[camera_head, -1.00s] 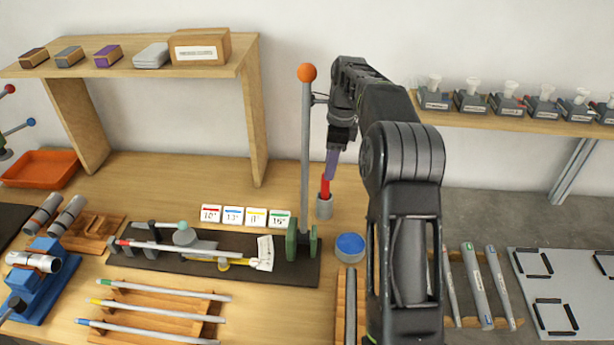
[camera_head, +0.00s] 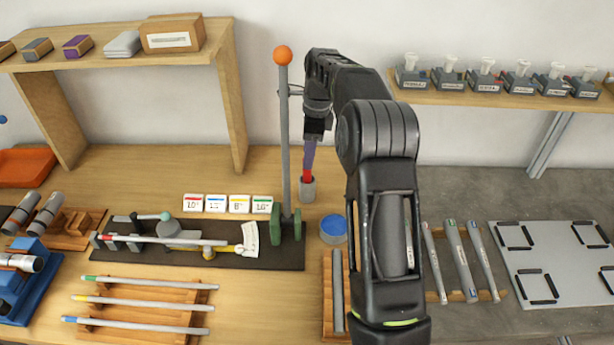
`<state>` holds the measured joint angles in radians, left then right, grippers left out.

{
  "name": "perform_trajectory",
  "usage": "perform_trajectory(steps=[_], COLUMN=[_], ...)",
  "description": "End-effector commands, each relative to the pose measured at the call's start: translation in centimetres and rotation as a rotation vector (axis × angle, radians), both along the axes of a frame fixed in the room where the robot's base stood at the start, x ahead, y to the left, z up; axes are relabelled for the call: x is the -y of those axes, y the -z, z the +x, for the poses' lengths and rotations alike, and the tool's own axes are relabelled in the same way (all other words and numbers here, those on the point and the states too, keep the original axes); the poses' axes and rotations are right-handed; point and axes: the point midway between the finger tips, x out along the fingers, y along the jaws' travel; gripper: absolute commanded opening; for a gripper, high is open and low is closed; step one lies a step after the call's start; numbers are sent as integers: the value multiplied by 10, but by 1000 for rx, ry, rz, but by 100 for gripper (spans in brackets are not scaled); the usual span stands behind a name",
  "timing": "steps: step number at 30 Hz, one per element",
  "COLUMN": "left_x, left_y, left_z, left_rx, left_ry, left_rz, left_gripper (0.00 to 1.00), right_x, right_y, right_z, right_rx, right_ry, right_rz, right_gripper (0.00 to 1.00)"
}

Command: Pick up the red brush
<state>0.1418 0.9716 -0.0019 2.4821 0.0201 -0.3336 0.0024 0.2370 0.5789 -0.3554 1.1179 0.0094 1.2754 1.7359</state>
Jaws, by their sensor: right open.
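The red brush (camera_head: 306,176) stands nearly upright in a small grey cup (camera_head: 307,190) on the bench, just right of the tall grey post. Its lower part is red. A purple-grey length (camera_head: 309,155) shows above the red, reaching up to my right gripper. My right gripper (camera_head: 314,136) points down over the cup with its jaws open, at the top of this purple-grey length. The fingertips are small and dark, so I cannot tell whether they touch it or stand around it. My left gripper is not in view.
The post with an orange ball (camera_head: 283,56) stands close left of my right gripper. A blue-topped round pot (camera_head: 333,229) is in front of the cup. A shelf with several stamps (camera_head: 487,79) is at the right. Racks of rods (camera_head: 145,304) lie at front left.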

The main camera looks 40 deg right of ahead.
Motion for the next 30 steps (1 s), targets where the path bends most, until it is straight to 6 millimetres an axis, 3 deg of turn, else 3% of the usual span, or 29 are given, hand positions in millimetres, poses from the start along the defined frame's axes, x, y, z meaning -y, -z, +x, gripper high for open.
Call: perform_trajectory(steps=[13,30], left_x=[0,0], left_y=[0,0], left_z=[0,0], left_rx=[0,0], left_ry=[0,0], left_rz=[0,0], left_gripper=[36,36], right_x=[-7,-8], right_y=[49,51], right_z=[3,3], right_rx=[-1,0], right_ry=[0,0], right_rz=[0,0], right_gripper=[47,47])
